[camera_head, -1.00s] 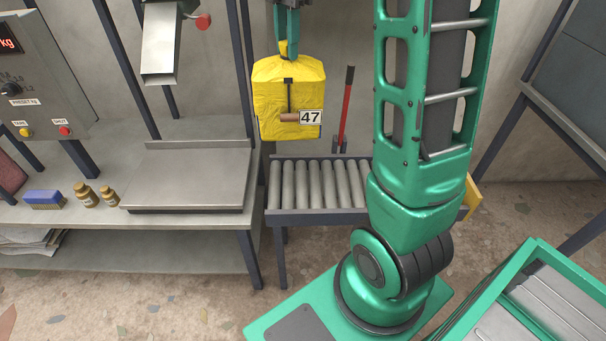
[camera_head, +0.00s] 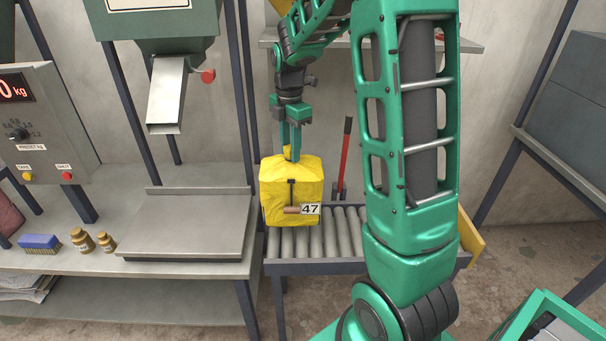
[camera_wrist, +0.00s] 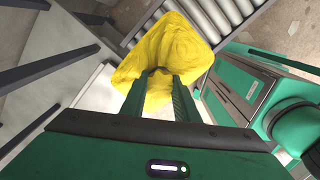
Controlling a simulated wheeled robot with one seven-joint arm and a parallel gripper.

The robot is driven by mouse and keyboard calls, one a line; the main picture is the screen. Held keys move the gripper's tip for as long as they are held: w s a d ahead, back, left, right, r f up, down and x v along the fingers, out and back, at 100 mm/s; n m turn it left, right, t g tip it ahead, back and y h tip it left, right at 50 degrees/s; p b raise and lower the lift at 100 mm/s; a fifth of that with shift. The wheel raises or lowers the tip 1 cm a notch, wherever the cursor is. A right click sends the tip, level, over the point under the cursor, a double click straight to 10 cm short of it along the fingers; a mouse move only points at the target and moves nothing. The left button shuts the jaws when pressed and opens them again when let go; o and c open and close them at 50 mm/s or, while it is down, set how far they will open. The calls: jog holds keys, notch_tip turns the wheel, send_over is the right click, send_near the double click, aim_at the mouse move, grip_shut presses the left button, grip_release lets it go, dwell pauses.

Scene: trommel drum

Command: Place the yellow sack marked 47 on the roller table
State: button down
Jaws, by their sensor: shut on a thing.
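The yellow sack (camera_head: 277,188) carries a white tag reading 47 and hangs upright from my gripper (camera_head: 291,150). My gripper is shut on the gathered top of the sack. The roller table (camera_head: 345,235), with grey rollers, lies directly below and behind the sack. The sack's bottom overlaps the left rollers in the head view; I cannot tell whether it touches them. In the wrist view, the sack (camera_wrist: 165,45) sits between my gripper's fingers (camera_wrist: 160,85), with the rollers (camera_wrist: 225,12) beyond it. The sack hides part of the rollers.
A steel bench with a flat weighing plate (camera_head: 190,222) stands left of the roller table, below a metal chute (camera_head: 167,92). Two small brown jars (camera_head: 82,240) and a blue brush (camera_head: 40,242) are on the bench.

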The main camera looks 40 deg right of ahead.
aim_at(303, 165)
jog(key=s, duration=0.1)
jog(key=s+d+f, duration=0.2)
jog(key=shift+s+f, duration=0.25)
jog(key=shift+s, duration=0.1)
jog(key=shift+f, duration=2)
jog(key=c, duration=1.4)
grip_release()
jog(key=shift+f, duration=0.1)
